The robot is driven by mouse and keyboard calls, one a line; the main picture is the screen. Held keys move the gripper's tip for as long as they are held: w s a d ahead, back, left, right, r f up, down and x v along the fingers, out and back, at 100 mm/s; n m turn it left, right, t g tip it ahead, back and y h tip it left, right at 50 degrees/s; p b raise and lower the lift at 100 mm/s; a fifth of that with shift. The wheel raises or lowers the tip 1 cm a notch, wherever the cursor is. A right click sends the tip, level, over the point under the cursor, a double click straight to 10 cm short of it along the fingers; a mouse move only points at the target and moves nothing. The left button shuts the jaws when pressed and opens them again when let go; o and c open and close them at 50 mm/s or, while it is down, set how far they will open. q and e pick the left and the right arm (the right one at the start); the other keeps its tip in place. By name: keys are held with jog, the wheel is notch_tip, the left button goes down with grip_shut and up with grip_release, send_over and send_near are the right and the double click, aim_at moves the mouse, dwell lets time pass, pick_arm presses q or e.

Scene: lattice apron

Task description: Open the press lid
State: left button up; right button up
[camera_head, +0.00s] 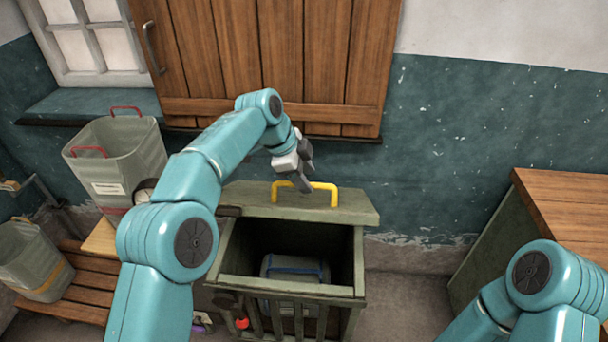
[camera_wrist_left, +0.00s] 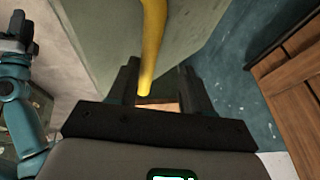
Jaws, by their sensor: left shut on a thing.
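The press (camera_head: 230,262) is a grey-green slatted wooden box in the middle of the head view. Its lid (camera_head: 355,208) is at the back edge of the box, and the opening in front of it is uncovered. A yellow handle (camera_head: 326,186) stands on the lid. In the left wrist view the yellow handle (camera_wrist_left: 152,45) runs between the two dark fingers. A gripper, likely my right, shows at the left edge of that view (camera_wrist_left: 18,30); its jaw opening is unclear.
Inside the press is a grey bin (camera_head: 290,272) with a blue handle. A grey bin with red handles (camera_head: 120,160) and another grey bin (camera_head: 35,265) stand at left by a wooden bench (camera_head: 95,290). A wooden-topped table (camera_head: 565,205) is at right. A wooden shutter (camera_head: 280,60) hangs behind.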

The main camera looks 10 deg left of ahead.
pick_arm(q)
jog(key=shift+r, duration=0.15)
dwell(0.3)
jog(key=v, duration=0.7)
jog(key=shift+s, duration=0.1)
jog(key=shift+r, duration=0.2)
jog(key=shift+a, duration=0.1)
jog(key=shift+f, duration=0.15)
